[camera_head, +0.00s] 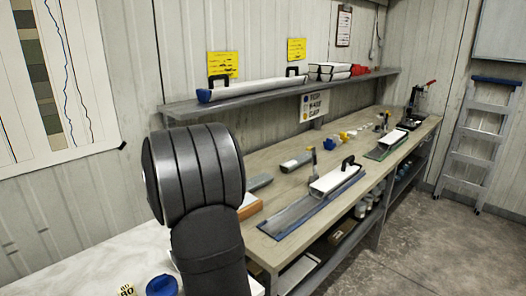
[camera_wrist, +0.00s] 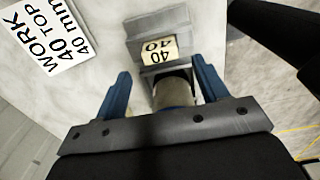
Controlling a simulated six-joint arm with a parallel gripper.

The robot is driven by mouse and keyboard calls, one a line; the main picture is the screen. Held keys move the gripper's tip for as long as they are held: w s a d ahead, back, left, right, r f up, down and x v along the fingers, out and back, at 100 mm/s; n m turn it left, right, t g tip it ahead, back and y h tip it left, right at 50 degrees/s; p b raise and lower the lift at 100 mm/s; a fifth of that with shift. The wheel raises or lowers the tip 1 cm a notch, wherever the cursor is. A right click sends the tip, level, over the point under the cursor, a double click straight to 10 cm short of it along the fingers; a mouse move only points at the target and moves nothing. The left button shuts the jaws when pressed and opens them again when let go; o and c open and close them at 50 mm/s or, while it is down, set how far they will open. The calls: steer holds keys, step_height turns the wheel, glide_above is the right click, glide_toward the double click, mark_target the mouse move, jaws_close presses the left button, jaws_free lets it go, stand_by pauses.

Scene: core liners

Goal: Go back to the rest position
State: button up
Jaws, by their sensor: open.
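My gripper (camera_wrist: 160,72) shows in the wrist view with its two blue fingers spread apart, so it is open. A pale cylindrical piece (camera_wrist: 174,92) lies in the gap between the fingers, with space visible on both sides. Beyond it stands a grey block-like holder (camera_wrist: 158,22) with a yellowish label (camera_wrist: 160,50) reading 40. In the head view my dark arm fills the near middle, and the gripper is hidden.
A white sign (camera_wrist: 45,38) reading WORK 40 TOP lies left in the wrist view. In the head view, a blue cap (camera_head: 162,286) is on the near pale table (camera_head: 80,262).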

step_height(320, 180, up, 6)
step_height(320, 180, down, 12)
steer(key=shift+f, duration=0.2)
step_height(320, 180, up, 4)
steer(key=shift+f, duration=0.15)
steer(key=s+d+r, duration=0.1)
steer(key=d+r, duration=0.6)
steer(key=d, duration=0.4)
steer(key=w+d+m, duration=0.3)
steer(key=w+m, duration=0.2)
steer(key=m, duration=0.7)
steer(key=w+d+m, duration=0.4)
steer(key=w+m, duration=0.2)
steer(key=m, duration=0.6)
steer(key=shift+d+f, duration=0.15)
steer(key=shift+w, duration=0.1)
